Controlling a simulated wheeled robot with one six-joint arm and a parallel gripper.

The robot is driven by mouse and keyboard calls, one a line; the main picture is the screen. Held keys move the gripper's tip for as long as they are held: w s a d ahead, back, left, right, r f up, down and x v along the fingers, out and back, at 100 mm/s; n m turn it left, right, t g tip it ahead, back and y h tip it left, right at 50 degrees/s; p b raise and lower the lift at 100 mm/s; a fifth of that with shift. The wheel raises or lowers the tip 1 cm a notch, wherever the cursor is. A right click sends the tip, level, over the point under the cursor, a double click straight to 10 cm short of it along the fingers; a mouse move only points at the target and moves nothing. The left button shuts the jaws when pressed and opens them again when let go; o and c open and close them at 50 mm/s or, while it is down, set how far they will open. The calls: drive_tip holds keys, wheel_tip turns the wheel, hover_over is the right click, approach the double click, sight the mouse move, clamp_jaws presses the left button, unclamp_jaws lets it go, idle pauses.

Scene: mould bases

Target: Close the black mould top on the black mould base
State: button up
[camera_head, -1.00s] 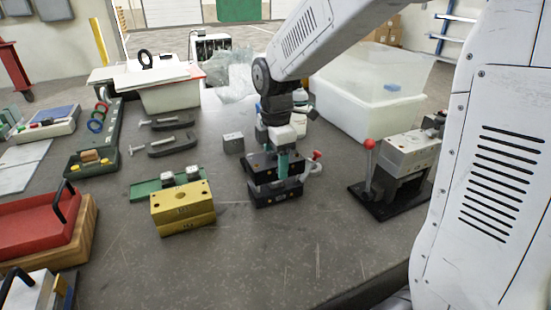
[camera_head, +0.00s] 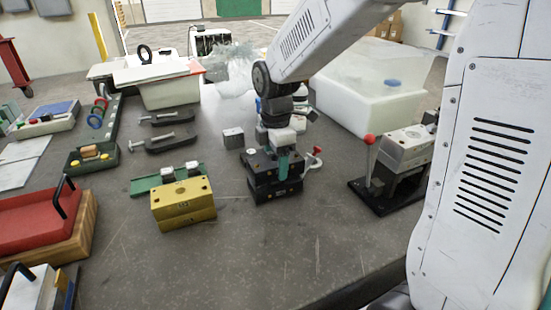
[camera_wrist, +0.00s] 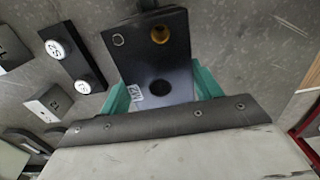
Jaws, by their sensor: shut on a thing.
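The black mould top (camera_head: 259,160) is a dark block in my gripper (camera_head: 284,163). My gripper's teal fingers are shut on it, one along each side in the wrist view (camera_wrist: 162,92). There the top (camera_wrist: 180,60) shows a round hole, a brass-coloured bush and a small white label. The black mould base (camera_head: 278,192) stands on the table directly under the top. The top looks very close to the base or resting on it; I cannot tell whether they fully meet. The base is hidden by the top in the wrist view.
A yellow mould block (camera_head: 183,207) stands close on the left, with a green plate (camera_head: 150,184) behind it. A small grey cube (camera_head: 232,138) is behind left. A toggle press with a red knob (camera_head: 400,155) stands at right. The table's front is clear.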

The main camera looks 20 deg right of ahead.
drive_tip(key=shift+f, duration=0.6)
idle(0.4)
drive_tip(key=o, duration=1.7)
wheel_tip(320, 180, up, 8)
drive_tip(key=shift+f, duration=0.1)
drive_tip(key=shift+s+f+m, duration=0.1)
drive_tip(key=shift+s+m, duration=0.15)
drive_tip(key=shift+m, duration=0.75)
drive_tip(key=shift+s+d+r+m+t, duration=0.25)
drive_tip(key=shift+s+d+r+m, duration=0.25)
drive_tip(key=shift+s+m, duration=2.9)
drive_tip(key=shift+s+d+r+m+t, duration=0.2)
drive_tip(key=shift+s+d+r+m, duration=0.3)
drive_tip(key=shift+s+m, duration=2.85)
drive_tip(key=shift+s+d+r+m+t, duration=0.4)
drive_tip(key=shift+s+m, duration=0.85)
drive_tip(key=shift+s, duration=4.25)
